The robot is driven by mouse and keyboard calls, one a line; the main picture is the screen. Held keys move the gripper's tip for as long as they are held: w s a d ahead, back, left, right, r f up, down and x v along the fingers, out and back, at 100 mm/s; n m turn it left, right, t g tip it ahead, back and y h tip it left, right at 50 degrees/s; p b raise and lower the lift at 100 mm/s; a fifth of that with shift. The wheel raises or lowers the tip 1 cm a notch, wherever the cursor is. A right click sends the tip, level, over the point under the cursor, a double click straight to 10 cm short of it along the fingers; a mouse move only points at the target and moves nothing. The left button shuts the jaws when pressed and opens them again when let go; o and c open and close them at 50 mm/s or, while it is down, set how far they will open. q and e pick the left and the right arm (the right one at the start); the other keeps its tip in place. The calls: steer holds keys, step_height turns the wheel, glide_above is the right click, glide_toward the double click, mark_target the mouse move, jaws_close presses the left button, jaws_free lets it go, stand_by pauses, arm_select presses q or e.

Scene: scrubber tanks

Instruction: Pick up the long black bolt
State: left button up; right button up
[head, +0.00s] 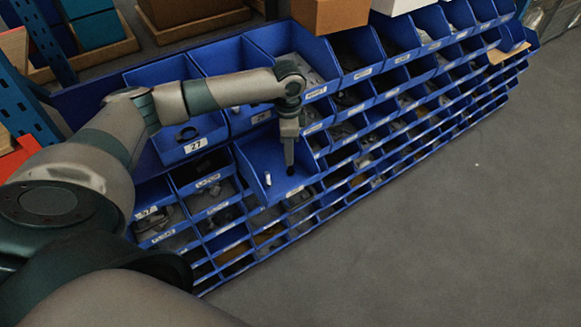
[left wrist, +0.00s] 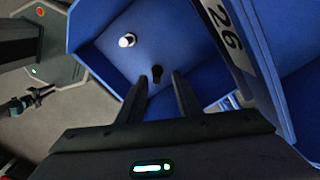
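A blue bin (head: 258,158) juts out of the rack in the head view, with my left gripper (head: 289,160) reaching down into it. In the left wrist view a small black piece (left wrist: 157,72), which looks like the black bolt, is in the same bin (left wrist: 110,45). It lies just beyond and between the fingertips of my left gripper (left wrist: 158,82). The fingers stand apart. The bolt's length is hard to judge from this angle. In the head view its dark end shows by the fingertips (head: 291,171). A small white-silver piece (head: 268,180) is in the bin too, and in the left wrist view (left wrist: 127,40).
Bin walls stand close around the gripper. A bin labelled 26 (left wrist: 225,30) is beside it in the left wrist view. Many blue bins fill the rack, including one labelled 27 (head: 196,146). Cardboard boxes (head: 330,14) stand above. Open grey floor (head: 430,240) lies at right.

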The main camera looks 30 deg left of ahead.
mark_target(290, 171)
stand_by(0.3)
arm_select(q)
steer(key=shift+d+f, duration=0.15)
steer(key=shift+f, duration=0.1)
steer(key=f, duration=0.1)
steer(key=f+p, duration=0.2)
steer(key=f, duration=0.1)
steer(key=shift+s+d, duration=0.1)
steer(key=shift+d, duration=0.2)
steer(key=shift+f, duration=0.35)
jaws_close()
